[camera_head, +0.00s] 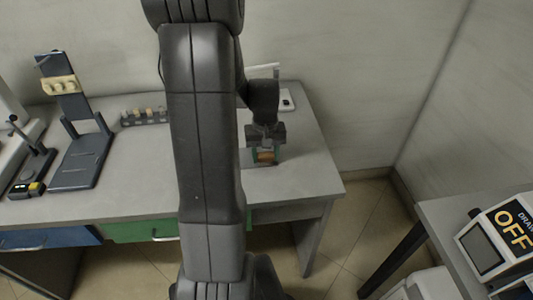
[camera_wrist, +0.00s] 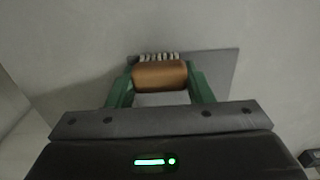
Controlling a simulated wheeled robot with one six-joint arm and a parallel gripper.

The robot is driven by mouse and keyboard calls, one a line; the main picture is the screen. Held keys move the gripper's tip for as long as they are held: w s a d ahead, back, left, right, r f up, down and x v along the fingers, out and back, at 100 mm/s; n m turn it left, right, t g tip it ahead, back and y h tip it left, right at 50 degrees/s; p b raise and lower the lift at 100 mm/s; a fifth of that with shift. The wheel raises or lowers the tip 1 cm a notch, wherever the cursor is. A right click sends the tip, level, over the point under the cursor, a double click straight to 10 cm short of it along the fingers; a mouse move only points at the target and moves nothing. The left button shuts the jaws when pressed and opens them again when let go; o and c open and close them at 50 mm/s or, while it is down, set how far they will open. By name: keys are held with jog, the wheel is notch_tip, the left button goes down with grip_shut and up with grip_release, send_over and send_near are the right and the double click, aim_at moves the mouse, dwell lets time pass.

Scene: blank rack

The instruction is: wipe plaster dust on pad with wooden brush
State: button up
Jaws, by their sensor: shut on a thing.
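My gripper (camera_head: 265,156) is over the right part of the grey table, pointing down. Its green fingers are shut on the wooden brush (camera_head: 265,157). In the wrist view the brush (camera_wrist: 159,76) is a brown rounded block between the fingertips (camera_wrist: 160,82), with pale and dark bristle tufts along its far edge. A flat grey pad (camera_wrist: 217,65) lies beyond and to the right of the brush, partly hidden by it. A paler patch shows between the fingers; I cannot tell if it is plaster dust. I cannot tell whether the bristles touch the pad.
On the table (camera_head: 130,200), a dark stand (camera_head: 80,150) with a tan piece stands at left. A small rack (camera_head: 145,116) with several pieces sits near the back. A white item (camera_head: 288,100) lies behind my gripper. A device marked OFF (camera_head: 490,245) stands on another table at right.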

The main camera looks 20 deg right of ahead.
notch_tip(320, 180, up, 3)
jog(key=shift+s+f+p, duration=0.1)
jog(key=shift+p, duration=0.7)
jog(key=shift+r+p, duration=2.1)
jog(key=shift+r, duration=0.6)
